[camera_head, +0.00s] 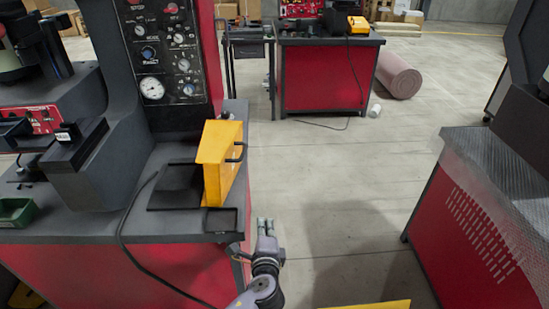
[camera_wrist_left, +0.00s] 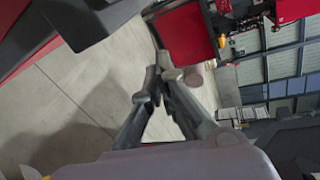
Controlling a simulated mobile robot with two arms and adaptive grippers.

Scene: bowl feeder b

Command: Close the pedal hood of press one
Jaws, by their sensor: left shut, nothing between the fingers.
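The yellow pedal hood (camera_head: 213,165) stands raised on the grey top of press one (camera_head: 95,224), near its right edge. My left gripper (camera_head: 265,226) is in front and to the right of the hood, beside the table's front right corner, apart from hood and handle. Its fingers are together and empty, and they also show in the left wrist view (camera_wrist_left: 160,76). The hood is not clearly seen in the wrist view. My right gripper is out of view.
The press column with gauges and knobs (camera_head: 165,50) rises behind the hood. A black cable (camera_head: 128,215) hangs over the table front. A green bin (camera_head: 17,211) is at the left. Another red bench (camera_head: 470,225) stands at the right. The floor between (camera_head: 330,170) is open.

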